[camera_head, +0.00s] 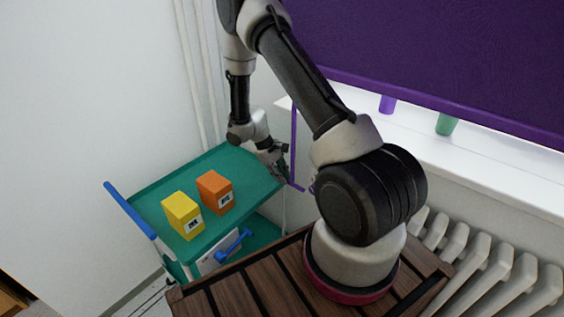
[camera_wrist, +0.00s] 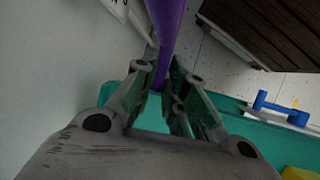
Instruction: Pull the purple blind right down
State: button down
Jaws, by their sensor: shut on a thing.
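The purple blind (camera_head: 440,45) fills the upper right of the head view. Its lighter purple bottom bar (camera_head: 430,97) hangs above the white window sill, with a gap below it. A thin purple pull rod (camera_head: 294,135) hangs near the left end of the blind, beside my gripper (camera_head: 283,165). In the wrist view the purple rod (camera_wrist: 166,30) runs down between the fingers of my gripper (camera_wrist: 163,78), which is shut on it. The fingers hide part of the rod, and my arm hides part of the blind's left end.
A teal trolley (camera_head: 160,186) with a blue handle (camera_head: 129,210) stands below my gripper. It carries a yellow box (camera_head: 181,214) and an orange box (camera_head: 213,191). Purple (camera_head: 387,104) and green (camera_head: 446,125) objects stand on the sill (camera_head: 470,160). A radiator (camera_head: 490,265) is below.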

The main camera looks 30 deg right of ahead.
jog(key=shift+f, duration=0.9)
jog(key=c, duration=1.5)
grip_release()
jog(key=shift+o, duration=0.2)
jog(key=v, duration=1.2)
